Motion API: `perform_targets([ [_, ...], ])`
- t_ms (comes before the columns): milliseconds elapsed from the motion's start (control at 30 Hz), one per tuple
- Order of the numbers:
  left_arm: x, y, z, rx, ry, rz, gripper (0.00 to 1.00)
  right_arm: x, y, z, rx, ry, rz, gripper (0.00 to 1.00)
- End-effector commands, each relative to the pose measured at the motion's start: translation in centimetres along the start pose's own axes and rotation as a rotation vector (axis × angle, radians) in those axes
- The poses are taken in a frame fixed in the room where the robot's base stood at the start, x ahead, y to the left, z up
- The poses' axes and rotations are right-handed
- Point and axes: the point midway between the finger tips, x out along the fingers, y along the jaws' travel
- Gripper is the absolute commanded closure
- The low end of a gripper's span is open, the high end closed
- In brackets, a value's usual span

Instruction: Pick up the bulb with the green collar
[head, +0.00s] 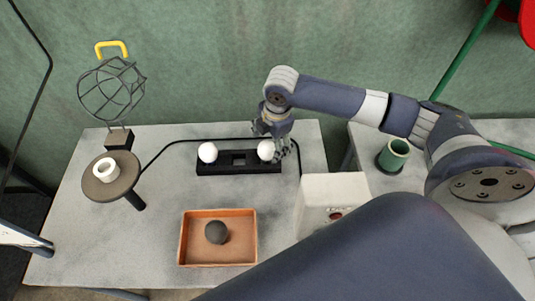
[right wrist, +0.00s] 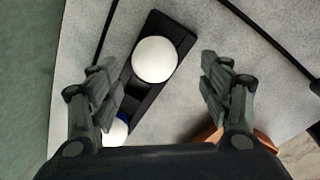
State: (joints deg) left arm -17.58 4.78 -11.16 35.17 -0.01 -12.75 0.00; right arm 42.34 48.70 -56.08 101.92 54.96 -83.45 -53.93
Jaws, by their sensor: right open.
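Two white bulbs stand in a black holder (head: 240,170) on the table, one at each end. My right gripper (head: 272,138) is open above the right bulb (head: 265,150), which it partly covers in the head view. In the right wrist view this bulb (right wrist: 155,60) shows between and beyond the open fingers, and its collar is hidden. The left bulb (head: 207,152) shows partly behind a finger in the right wrist view (right wrist: 115,132), with a bit of blue at its collar. No green collar is visible. My left gripper is not in view.
An orange tray (head: 181,240) with a dark ball (head: 216,232) lies in front of the holder. A white box (head: 325,192) stands right of it. A round stand (head: 98,188) with a white ring and a wire cage (head: 110,88) are at left. A green cup (head: 396,152) is farther right.

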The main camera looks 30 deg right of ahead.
Motion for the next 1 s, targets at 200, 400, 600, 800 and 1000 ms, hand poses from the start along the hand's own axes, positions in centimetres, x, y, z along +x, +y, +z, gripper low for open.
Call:
perform_targets([
  [200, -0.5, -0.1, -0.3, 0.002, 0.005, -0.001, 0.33, 1.5, 0.1, 0.1, -0.001, -0.002, -0.002, 0.28],
  [400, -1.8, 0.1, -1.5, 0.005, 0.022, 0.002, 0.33, 4.0, 0.5, 0.3, 0.000, -0.002, -0.002, 0.28],
  [600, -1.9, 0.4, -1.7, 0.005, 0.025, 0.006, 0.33, 6.1, 0.5, 0.3, -0.001, -0.001, 0.000, 0.28],
  [800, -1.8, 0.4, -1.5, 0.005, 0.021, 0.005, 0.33, 6.2, 0.5, 0.3, -0.002, -0.002, 0.001, 0.28],
  [1000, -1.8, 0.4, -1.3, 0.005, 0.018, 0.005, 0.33, 6.2, 0.5, 0.3, -0.001, -0.002, 0.001, 0.67],
])
